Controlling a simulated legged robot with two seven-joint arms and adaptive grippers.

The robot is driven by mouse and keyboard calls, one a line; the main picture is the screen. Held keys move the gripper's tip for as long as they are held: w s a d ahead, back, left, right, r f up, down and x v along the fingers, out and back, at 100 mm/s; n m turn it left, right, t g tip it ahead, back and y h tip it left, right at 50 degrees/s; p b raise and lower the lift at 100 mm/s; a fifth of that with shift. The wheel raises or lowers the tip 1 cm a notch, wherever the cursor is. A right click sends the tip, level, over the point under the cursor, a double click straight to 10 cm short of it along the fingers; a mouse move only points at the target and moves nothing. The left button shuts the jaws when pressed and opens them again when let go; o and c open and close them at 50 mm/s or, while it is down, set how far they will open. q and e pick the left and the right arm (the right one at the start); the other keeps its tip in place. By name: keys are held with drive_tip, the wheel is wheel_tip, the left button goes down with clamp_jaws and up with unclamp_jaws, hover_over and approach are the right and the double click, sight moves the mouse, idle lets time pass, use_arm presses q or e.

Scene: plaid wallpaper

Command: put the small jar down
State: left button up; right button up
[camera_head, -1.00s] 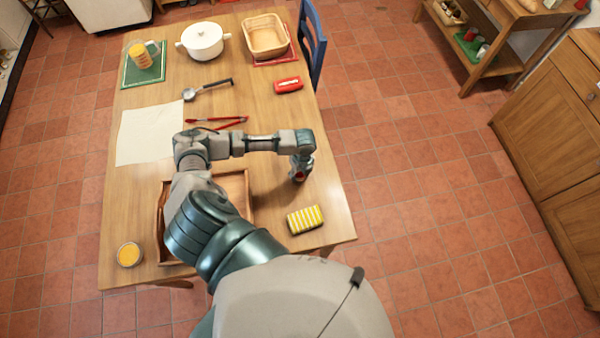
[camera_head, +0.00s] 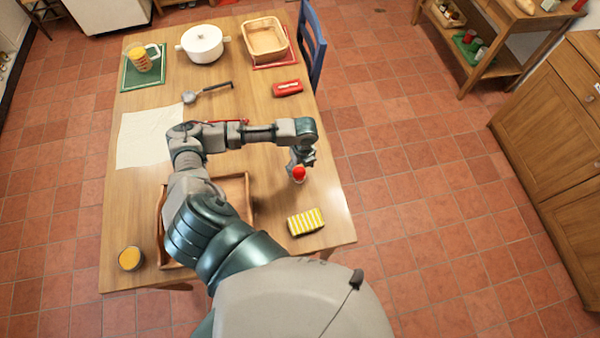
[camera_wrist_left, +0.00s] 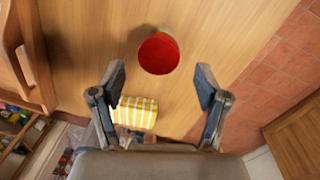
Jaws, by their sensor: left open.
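The small jar (camera_head: 299,174) shows a red lid and stands on the wooden table near its right edge. In the left wrist view the red-topped jar (camera_wrist_left: 159,54) is seen from above, beyond the fingertips and not between them. My left gripper (camera_head: 300,158) is just behind the jar in the head view. Its two fingers are spread wide and empty in the wrist view (camera_wrist_left: 160,80). My right gripper is not in view.
A yellow-striped packet (camera_head: 306,221) lies in front of the jar. A wooden tray (camera_head: 249,208) lies left, partly under my arm. A red tin (camera_head: 287,88) is farther back. The table's right edge is close to the jar.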

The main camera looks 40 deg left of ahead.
sight(301, 171)
use_arm(q)
drive_tip(key=r, duration=0.5)
drive_tip(key=shift+w+a, duration=0.2)
drive_tip(key=shift+d+r, duration=0.15)
drive_tip(key=shift+d, duration=0.05)
